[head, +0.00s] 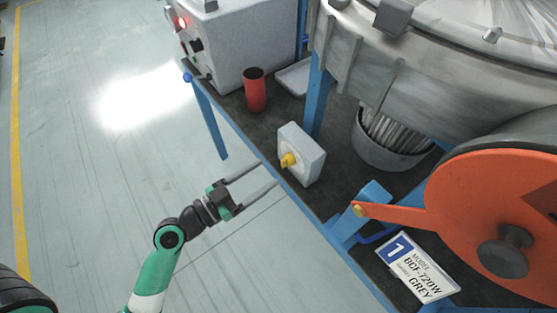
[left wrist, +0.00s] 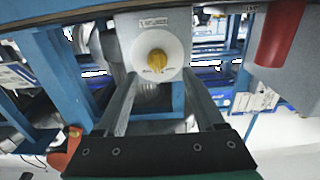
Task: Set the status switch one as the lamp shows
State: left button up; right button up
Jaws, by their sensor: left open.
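A grey switch box (head: 309,158) with a yellow knob (head: 288,160) on its face stands at the bench's front edge. In the left wrist view the knob (left wrist: 157,60) sits on a round white dial (left wrist: 172,46), under a small label (left wrist: 155,22) too blurred to read fully. My left gripper (head: 268,173) is open and empty. It points at the knob, with its fingers to either side of the knob's line and their tips apparently short of it. A red lamp (head: 182,23) glows on the control cabinet at the top left. My right gripper is not in view.
A red cylinder (head: 255,90) and the grey cabinet (head: 245,40) stand left of the switch box on the dark bench. A large metal blower (head: 400,80), an orange disc with a lever (head: 480,200) and a model sign (head: 418,270) are right. Open floor lies left.

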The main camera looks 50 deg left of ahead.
aim_at(282, 165)
pick_arm(q)
jog(key=w, duration=0.2)
jog(key=w+d, duration=0.1)
jog(key=w, duration=0.2)
jog(key=shift+w+a, duration=0.15)
jog(key=shift+w, duration=0.3)
grip_shut()
